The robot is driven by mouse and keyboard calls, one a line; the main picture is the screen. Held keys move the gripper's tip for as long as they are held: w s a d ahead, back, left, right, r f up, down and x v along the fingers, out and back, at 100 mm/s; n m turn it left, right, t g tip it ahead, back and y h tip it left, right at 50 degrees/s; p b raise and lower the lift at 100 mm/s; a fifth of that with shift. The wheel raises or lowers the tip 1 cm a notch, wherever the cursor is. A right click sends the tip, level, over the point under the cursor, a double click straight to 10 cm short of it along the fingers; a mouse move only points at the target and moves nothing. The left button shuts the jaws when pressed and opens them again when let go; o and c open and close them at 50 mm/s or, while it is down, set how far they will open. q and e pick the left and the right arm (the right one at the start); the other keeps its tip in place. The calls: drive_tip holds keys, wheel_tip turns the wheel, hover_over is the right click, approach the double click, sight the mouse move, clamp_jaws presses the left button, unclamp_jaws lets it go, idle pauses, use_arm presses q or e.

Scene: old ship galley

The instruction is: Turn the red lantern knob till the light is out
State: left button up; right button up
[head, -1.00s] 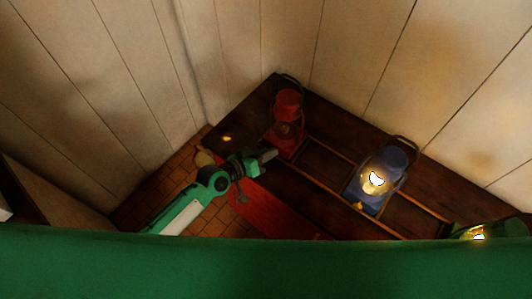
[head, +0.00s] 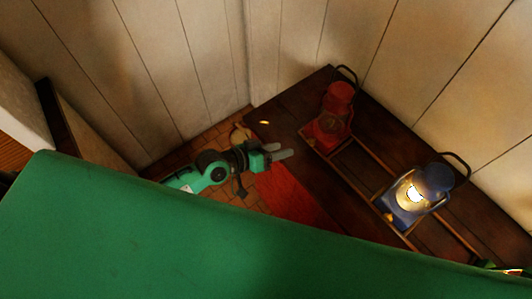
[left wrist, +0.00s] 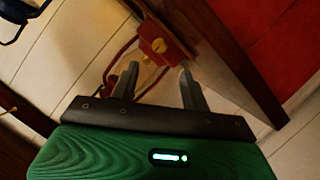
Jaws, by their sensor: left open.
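The red lantern (head: 333,115) stands at the back corner of the dark table. Its glass looks dark in the head view, with no glow that I can make out. In the left wrist view its red base (left wrist: 172,50) lies ahead of the fingers, with a small yellowish knob (left wrist: 158,46) on it. My left gripper (head: 283,153) is open and empty, just left of and below the lantern in the head view. In the wrist view its two fingers (left wrist: 157,82) are apart, with a gap to the knob. My right gripper is out of view.
A lit blue lantern (head: 434,186) stands on the table (head: 290,108) to the right in the head view. A small bright spot (head: 263,122) shows near the table's left end. Plank walls (head: 300,40) close in behind. A large green surface covers the bottom.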

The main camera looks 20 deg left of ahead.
use_arm(q)
drive_tip(key=shift+b+v, duration=0.3)
drive_tip(key=shift+v, duration=1.75)
